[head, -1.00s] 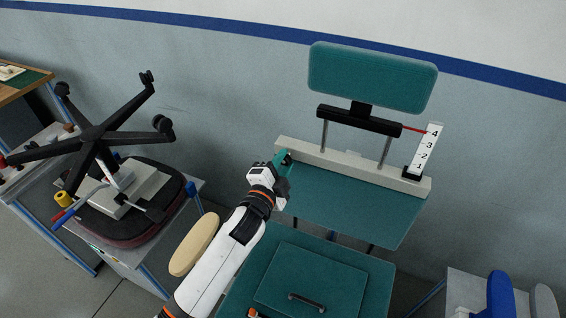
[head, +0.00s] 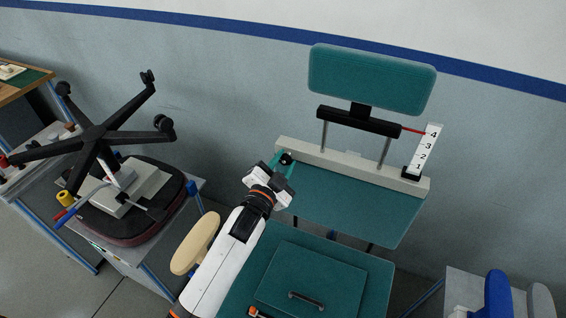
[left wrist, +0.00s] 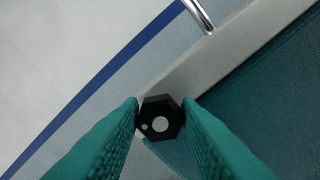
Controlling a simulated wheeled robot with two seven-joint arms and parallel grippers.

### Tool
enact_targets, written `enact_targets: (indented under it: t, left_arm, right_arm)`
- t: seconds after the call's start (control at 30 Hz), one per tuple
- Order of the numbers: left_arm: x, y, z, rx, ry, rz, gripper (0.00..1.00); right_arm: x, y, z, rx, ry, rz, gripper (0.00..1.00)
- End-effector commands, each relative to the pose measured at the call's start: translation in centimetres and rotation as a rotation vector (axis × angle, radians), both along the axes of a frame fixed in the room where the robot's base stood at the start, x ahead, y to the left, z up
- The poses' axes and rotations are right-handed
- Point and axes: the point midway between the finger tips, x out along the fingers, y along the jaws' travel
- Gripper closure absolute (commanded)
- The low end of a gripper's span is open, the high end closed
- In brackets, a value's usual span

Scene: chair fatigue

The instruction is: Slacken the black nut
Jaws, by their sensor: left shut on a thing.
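The black nut (left wrist: 172,103) is a hexagonal piece with a pale round centre and a small pale dot, seen end-on in the left wrist view. In the head view the nut (head: 286,158) shows as a small dark spot at the left end of the beige crossbar (head: 350,168). My left gripper (head: 284,163) has teal ribbed fingers, one on each side of the nut and shut on it. In the left wrist view the fingers (left wrist: 160,107) touch its sides. My right gripper is in neither view.
A teal backrest (head: 372,80) stands on two posts above the crossbar, beside a numbered scale (head: 428,150) with a red pointer near 4. A teal seat panel (head: 350,205) lies below. An upturned chair base (head: 97,135) stands left, and a beige pad (head: 195,243) lies beside my arm.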

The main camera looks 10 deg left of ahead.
Motion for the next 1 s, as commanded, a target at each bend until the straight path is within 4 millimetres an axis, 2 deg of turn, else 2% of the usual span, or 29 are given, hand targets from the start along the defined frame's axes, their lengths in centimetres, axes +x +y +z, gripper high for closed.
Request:
enact_targets:
  t: [0.23,0.27,0.4,0.77,0.87,1.0]
  left_arm:
    - [0.0,0.0,-0.1,-0.003,0.003,0.001,0.93]
    - [0.0,0.0,-0.1,-0.002,0.003,0.000,0.69]
    - [0.0,0.0,-0.1,-0.002,0.002,0.000,0.48]
    - [-0.6,0.1,-0.1,0.000,0.001,0.000,0.48]
    - [-1.9,0.4,-0.3,0.000,0.001,0.000,0.48]
    - [-4.9,0.9,-0.5,0.001,0.003,-0.001,0.48]
  right_arm:
    - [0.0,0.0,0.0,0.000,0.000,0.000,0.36]
    - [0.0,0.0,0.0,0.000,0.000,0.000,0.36]
    - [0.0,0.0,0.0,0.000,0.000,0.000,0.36]
    - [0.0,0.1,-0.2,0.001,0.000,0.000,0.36]
    - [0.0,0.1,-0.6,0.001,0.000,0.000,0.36]
    - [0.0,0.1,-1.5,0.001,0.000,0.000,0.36]
